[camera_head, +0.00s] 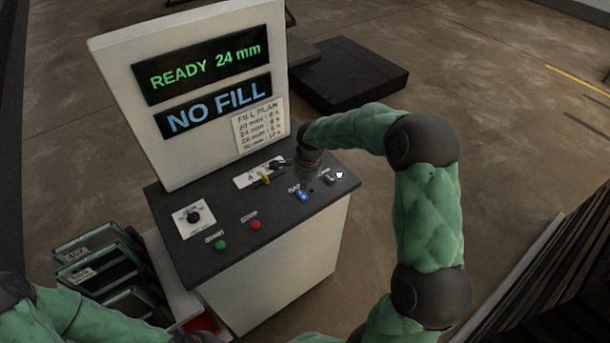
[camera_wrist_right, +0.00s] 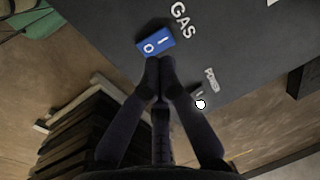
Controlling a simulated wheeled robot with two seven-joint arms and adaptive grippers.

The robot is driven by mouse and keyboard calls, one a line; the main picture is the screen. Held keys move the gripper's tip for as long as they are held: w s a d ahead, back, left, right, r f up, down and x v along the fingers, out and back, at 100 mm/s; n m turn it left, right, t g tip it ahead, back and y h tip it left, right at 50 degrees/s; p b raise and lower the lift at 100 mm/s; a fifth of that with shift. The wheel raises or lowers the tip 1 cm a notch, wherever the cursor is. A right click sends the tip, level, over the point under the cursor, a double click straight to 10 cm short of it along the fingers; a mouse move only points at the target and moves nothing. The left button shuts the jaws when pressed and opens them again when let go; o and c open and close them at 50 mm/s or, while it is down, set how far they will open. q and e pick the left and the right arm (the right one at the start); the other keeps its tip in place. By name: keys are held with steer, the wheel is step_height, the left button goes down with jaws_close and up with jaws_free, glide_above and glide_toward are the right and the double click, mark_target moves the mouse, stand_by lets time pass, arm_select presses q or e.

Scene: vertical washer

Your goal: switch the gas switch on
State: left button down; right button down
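The gas switch is a blue rocker (camera_head: 302,195) marked O and I, set on the dark sloping panel next to the word GAS. In the right wrist view the blue rocker (camera_wrist_right: 156,41) lies just ahead of my right fingertips. My right gripper (camera_wrist_right: 160,64) has its fingers together with nothing between them. Its tips are close to the rocker's edge; I cannot tell whether they touch. In the head view my right gripper (camera_head: 308,180) hangs over the panel beside the rocker, its fingers hard to make out.
The panel also holds a power switch (camera_head: 335,176), a green button (camera_head: 221,244), a red button (camera_head: 256,224), a black dial (camera_head: 194,216) and a yellow-marked lever (camera_head: 265,180). The upright display (camera_head: 205,80) reads READY 24 mm and NO FILL.

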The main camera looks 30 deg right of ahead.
mark_target(301, 193)
steer(key=shift+w+f, duration=0.2)
steer(key=shift+f, duration=0.75)
steer(key=shift+w+f, duration=0.15)
steer(key=shift+f, duration=0.8)
steer(key=shift+w, duration=0.1)
